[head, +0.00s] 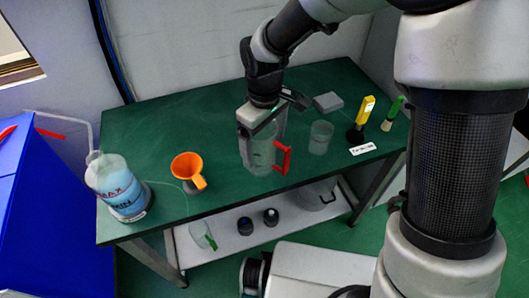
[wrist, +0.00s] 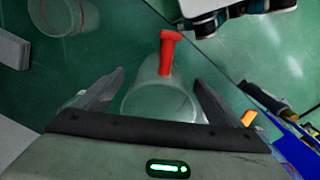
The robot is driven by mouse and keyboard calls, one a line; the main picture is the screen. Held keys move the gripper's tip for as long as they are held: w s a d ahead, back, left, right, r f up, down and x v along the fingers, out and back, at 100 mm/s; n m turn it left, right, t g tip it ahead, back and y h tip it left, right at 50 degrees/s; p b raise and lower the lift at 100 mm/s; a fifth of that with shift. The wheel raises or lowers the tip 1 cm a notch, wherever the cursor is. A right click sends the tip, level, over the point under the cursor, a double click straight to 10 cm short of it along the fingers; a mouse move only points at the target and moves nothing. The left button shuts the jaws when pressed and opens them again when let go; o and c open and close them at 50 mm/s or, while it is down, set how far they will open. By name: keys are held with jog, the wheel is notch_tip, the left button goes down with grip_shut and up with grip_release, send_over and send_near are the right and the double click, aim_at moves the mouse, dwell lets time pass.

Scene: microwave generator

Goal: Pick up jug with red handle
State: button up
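The clear jug with a red handle (head: 260,157) stands upright on the green table, its handle toward the right in the head view. In the wrist view the jug (wrist: 158,106) shows from above, its round rim between the two fingers and its red handle (wrist: 168,52) pointing up the picture. My gripper (wrist: 158,92) is open, with one finger on each side of the jug. A gap shows on the right side; on the left I cannot tell if the finger touches. In the head view my gripper hides part of the jug's upper left.
On the green table (head: 150,118) a clear beaker (head: 320,137) stands right of the jug. An orange funnel (head: 188,170) and a large labelled bottle (head: 118,188) stand left. A grey block (head: 327,102), a yellow-handled tool (head: 362,115) and a green-handled brush (head: 393,115) are farther right.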

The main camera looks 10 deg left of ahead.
jog(key=c, duration=1.1)
jog(key=shift+r, duration=0.1)
jog(key=shift+c, duration=0.2)
